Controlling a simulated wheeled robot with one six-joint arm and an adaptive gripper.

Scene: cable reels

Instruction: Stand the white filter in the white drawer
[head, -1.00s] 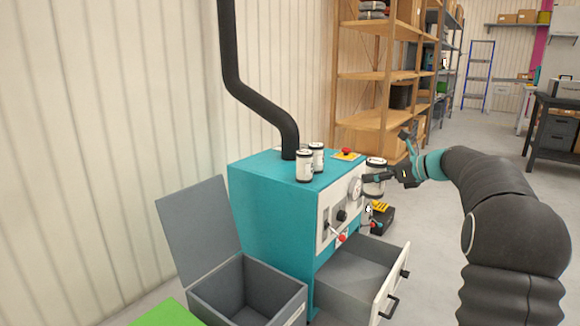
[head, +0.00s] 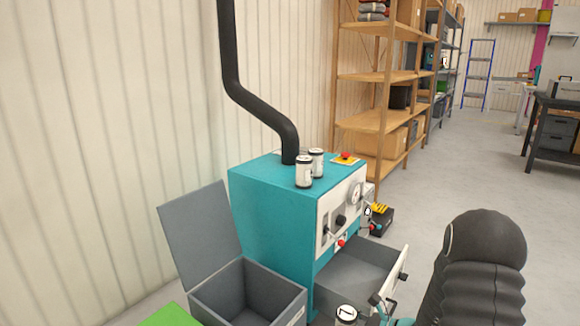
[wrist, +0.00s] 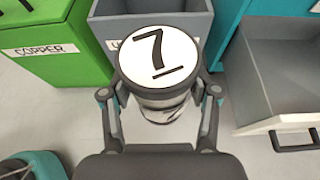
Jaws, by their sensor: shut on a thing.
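The white filter (wrist: 158,55) is a canister with a white top marked with an underlined 7, above a clear or shiny lower part. My gripper (wrist: 160,95) is shut on its sides and holds it above the floor. In the head view the filter (head: 346,314) shows at the bottom edge, its lower part cut off, with part of my gripper to its right. The white drawer (head: 397,272) is pulled out of the teal machine, grey inside and seemingly empty. In the wrist view the drawer (wrist: 285,122) lies to the right of the filter, apart from it.
Two similar canisters (head: 304,172) stand on the teal machine (head: 262,200). A grey bin (head: 255,290) with its lid raised is left of the drawer. A green bin (wrist: 42,50) labelled COPPER stands farther left.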

